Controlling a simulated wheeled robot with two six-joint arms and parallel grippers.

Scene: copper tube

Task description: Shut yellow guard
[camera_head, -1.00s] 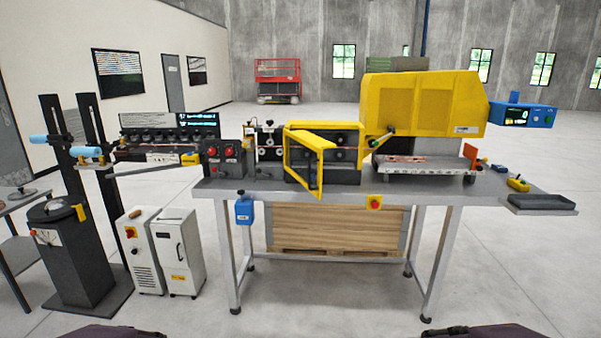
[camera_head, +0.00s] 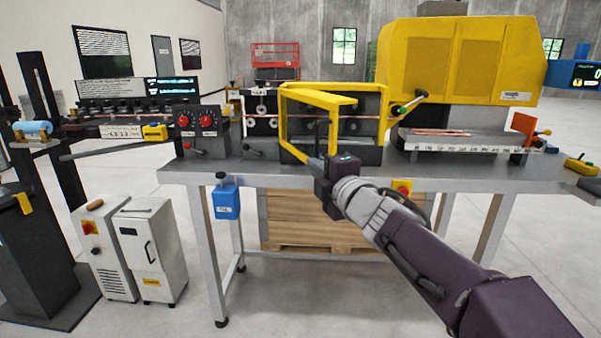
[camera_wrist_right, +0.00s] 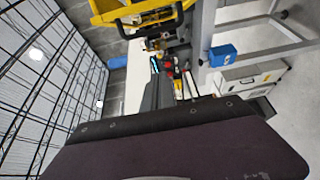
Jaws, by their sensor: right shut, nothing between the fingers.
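The yellow guard (camera_head: 334,130) is an open-framed door on the dark roller unit at the middle of the bench. It stands swung outward, with its free edge toward me and the rollers showing behind it. In the right wrist view, yellow framing (camera_wrist_right: 125,14) shows at the top. My right gripper (camera_head: 314,163) is shut and empty, low at the front of the guard near its bottom free corner. I cannot tell whether it touches the frame. My left gripper is not in view.
A large yellow hood (camera_head: 456,60) stands right of the guard, with a handled lever (camera_head: 408,104) between them. A control box with red knobs (camera_head: 200,133) stands left. A blue box (camera_head: 226,201) hangs at the bench's front edge. The floor before the bench is clear.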

